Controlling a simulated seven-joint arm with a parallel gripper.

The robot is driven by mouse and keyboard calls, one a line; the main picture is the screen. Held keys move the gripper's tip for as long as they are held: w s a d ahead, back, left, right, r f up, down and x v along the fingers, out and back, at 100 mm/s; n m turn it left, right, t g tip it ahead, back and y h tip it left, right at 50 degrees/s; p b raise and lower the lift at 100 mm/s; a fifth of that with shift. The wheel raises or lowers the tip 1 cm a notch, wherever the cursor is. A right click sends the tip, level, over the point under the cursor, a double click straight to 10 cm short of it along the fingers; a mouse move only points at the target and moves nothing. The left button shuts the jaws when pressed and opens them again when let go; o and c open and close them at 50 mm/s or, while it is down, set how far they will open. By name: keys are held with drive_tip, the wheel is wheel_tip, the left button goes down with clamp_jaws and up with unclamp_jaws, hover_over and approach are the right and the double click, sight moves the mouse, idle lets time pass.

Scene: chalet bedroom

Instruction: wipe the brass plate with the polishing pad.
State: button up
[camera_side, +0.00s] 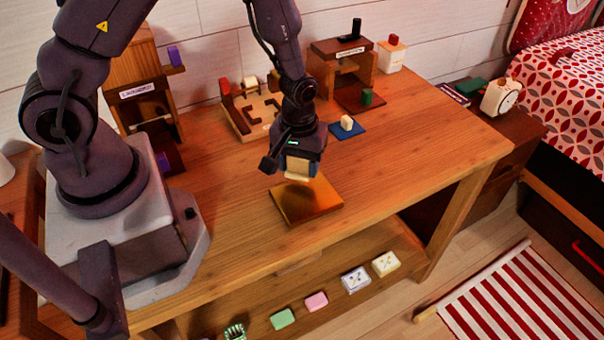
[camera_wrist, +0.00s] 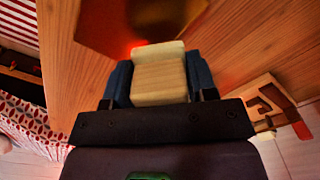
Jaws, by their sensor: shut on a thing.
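The brass plate (camera_side: 306,203) lies flat on the wooden table, near its front edge. It also shows at the top of the wrist view (camera_wrist: 120,25), partly cut off by the frame. My gripper (camera_side: 299,172) is over the back part of the plate, pointing down. It is shut on the polishing pad (camera_wrist: 160,78), a block with a wooden body and a pale cream layer at its end. In the side view the pad (camera_side: 298,177) looks close above the plate; I cannot tell whether it touches. The pad's underside is hidden.
Behind my gripper are a wooden tray with cut-outs (camera_side: 240,122) and a blue mat (camera_side: 338,133) with a cream piece on it. Labelled wooden stands (camera_side: 118,70) line the wall. The table to the plate's right is clear. Several small blocks (camera_side: 317,301) lie on the lower shelf.

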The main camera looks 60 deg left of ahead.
drive_tip(key=shift+r, duration=2.95)
